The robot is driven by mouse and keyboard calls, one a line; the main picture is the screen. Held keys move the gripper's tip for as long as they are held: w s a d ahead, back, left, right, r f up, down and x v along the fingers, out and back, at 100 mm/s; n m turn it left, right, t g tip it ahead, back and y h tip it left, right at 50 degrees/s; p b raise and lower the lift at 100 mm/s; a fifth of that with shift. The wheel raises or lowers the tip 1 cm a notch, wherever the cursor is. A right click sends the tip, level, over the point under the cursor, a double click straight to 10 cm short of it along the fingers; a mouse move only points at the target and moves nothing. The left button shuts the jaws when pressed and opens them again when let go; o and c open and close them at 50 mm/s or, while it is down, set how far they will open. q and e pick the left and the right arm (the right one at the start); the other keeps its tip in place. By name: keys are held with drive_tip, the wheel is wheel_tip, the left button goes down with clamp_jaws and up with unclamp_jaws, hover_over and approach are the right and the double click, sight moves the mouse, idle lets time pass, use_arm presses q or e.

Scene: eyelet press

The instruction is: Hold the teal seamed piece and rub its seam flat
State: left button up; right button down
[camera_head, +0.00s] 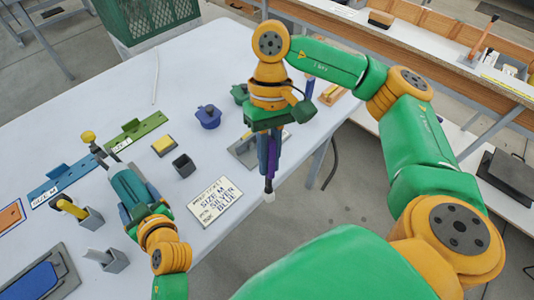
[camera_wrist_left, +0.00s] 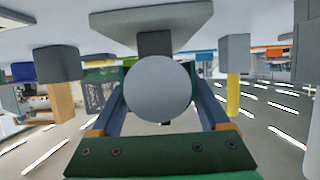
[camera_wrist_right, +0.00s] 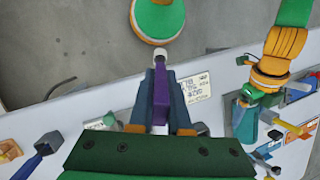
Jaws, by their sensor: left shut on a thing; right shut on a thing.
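The teal piece (camera_head: 123,182) looks like a cylinder held by my left gripper (camera_head: 138,202), above the left part of the table. Its grey-looking round end (camera_wrist_left: 157,89) fills the middle of the left wrist view between the fingers; I cannot make out its seam. My right gripper (camera_head: 268,166) is shut on a purple-handled tool (camera_wrist_right: 161,97) with a dark collar and a pale tip (camera_head: 268,197). The tool points down near the table's right edge, well apart from the teal piece.
A printed card (camera_head: 215,201) lies between the grippers. Blue (camera_head: 58,182) and green (camera_head: 140,132) plates lie left. A blue-topped tray (camera_head: 38,283) is front left.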

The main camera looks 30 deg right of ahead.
drive_tip(key=w+a+r+m+t+y, duration=0.1)
drive_tip(key=w+a+r+t+y, duration=0.2)
drive_tip(key=a, duration=0.8)
drive_tip(key=w+a+r+t+y, duration=0.2)
drive_tip(key=w+a+r, duration=0.3)
drive_tip(key=a, duration=0.6)
wheel_tip(320, 180, down, 6)
drive_tip(key=shift+w+d+f, duration=0.25)
drive_tip(key=shift+w+d, duration=0.05)
drive_tip(key=shift+f+h, duration=0.3)
drive_tip(key=shift+f, duration=0.3)
drive_tip(key=w+a, duration=0.2)
drive_tip(key=w, duration=0.5)
drive_tip(key=shift+w+a, duration=0.15)
drive_tip(key=shift+w, duration=0.25)
idle(0.9)
